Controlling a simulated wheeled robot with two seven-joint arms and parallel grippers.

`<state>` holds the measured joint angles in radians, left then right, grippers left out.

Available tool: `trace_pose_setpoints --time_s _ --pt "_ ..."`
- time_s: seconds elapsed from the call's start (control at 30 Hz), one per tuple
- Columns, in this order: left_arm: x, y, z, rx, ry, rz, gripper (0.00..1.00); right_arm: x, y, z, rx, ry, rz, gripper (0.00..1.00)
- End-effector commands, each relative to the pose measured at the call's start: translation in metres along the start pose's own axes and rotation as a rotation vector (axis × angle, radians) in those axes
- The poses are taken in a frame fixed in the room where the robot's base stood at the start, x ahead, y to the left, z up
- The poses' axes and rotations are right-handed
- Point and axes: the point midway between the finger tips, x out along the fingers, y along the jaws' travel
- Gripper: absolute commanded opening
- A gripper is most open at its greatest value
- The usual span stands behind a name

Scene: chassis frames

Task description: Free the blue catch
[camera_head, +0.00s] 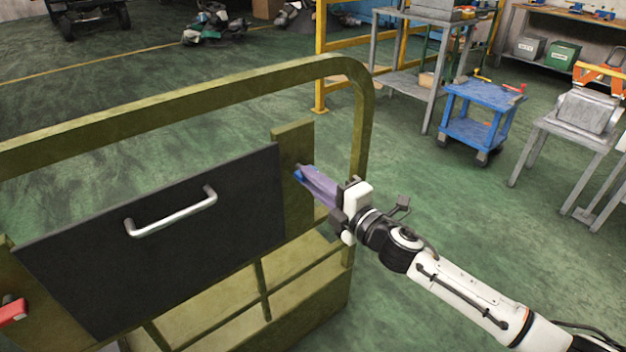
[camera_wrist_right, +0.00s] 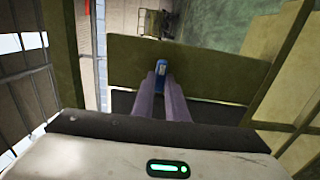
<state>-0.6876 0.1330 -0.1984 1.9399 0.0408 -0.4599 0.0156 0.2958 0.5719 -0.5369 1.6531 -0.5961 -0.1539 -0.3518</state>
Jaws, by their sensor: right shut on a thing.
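The blue catch (camera_head: 299,171) sits on the olive post at the right edge of a black panel (camera_head: 160,240) with a silver handle (camera_head: 172,212). My right gripper (camera_head: 308,178) reaches it from the right, with its purple fingers closed on the catch. In the right wrist view the catch (camera_wrist_right: 161,68) shows between the two fingertips (camera_wrist_right: 161,80), against the olive post (camera_wrist_right: 215,70). The fingers hide part of the catch. A red catch (camera_head: 12,311) is on the left post, partly cut off by the picture edge. My left gripper is not in view.
An olive tube frame (camera_head: 200,98) surrounds the panel, with bars below it. A blue cart (camera_head: 478,110), grey tables (camera_head: 575,125) and a yellow rail (camera_head: 321,60) stand farther back. Green floor lies open between the frame and the cart.

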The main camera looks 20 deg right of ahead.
Motion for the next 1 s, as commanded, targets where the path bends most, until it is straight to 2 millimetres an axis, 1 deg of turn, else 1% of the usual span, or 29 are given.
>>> trace_pose_setpoints --time_s 0.37,0.4,0.47,0.5,0.73,0.83,0.93,1.0 --pt "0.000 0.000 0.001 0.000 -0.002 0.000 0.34 0.000 -0.001 0.000 -0.010 0.001 -0.002 0.00" --pt "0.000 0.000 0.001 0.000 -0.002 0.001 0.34 0.000 -0.001 0.000 -0.009 0.001 -0.002 0.19" --pt "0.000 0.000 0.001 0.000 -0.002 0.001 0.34 0.000 -0.001 0.000 -0.009 0.000 -0.002 0.29" --pt "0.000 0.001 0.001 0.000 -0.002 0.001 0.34 0.000 -0.001 0.000 -0.008 0.000 -0.002 0.31" --pt "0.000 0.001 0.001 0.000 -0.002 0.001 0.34 0.000 -0.001 0.000 -0.006 0.000 -0.001 0.31" --pt "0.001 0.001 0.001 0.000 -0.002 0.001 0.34 -0.004 -0.001 0.000 -0.006 0.000 -0.002 0.31" --pt "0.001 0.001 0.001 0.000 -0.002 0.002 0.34 -0.015 -0.003 0.000 -0.006 0.000 -0.003 0.31" --pt "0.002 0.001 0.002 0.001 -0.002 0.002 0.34 -0.028 -0.003 0.000 -0.006 0.000 -0.004 0.31"
